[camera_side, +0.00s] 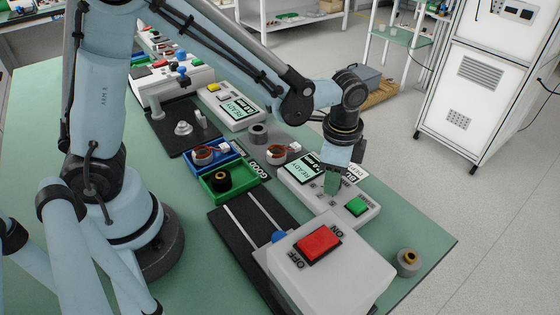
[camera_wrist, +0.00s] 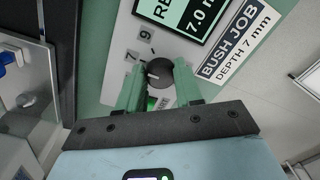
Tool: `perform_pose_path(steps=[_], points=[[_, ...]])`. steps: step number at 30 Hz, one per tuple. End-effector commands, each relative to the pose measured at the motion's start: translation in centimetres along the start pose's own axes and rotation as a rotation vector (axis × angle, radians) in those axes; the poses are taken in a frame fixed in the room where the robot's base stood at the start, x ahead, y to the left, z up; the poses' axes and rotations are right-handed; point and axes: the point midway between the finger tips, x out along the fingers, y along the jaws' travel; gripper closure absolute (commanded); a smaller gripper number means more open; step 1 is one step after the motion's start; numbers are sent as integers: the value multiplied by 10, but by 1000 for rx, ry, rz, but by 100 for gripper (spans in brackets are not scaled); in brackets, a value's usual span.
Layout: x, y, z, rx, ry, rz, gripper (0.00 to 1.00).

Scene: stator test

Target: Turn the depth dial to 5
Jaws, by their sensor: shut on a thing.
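The depth dial is a dark round knob (camera_wrist: 160,73) on a light grey control box (camera_side: 325,211). The numbers 9 and 7 show beside it in the wrist view; other marks are hidden by my fingers. A pale pointer mark on the knob faces roughly toward the 7. My gripper (camera_wrist: 158,84) is shut on the dial, one green finger on each side. In the side view my gripper (camera_side: 332,184) points down at the box and hides the dial. The box's display (camera_wrist: 184,14) reads 7.0, partly cut off.
A label reading BUSH JOB DEPTH 7 mm (camera_wrist: 236,45) lies beside the display. A green button (camera_side: 357,206) is on the same box. A large box with a red ON/OFF switch (camera_side: 318,243) stands in front. Green (camera_side: 232,190) and blue trays lie to the left.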

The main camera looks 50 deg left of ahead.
Motion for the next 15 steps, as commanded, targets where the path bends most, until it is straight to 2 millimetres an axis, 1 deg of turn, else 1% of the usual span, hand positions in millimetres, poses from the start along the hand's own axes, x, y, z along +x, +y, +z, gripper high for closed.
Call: perform_pose_path(steps=[8,15], points=[[0,0,0,-99,-4,0,95],[0,1,-1,-285,-10,0,95]])
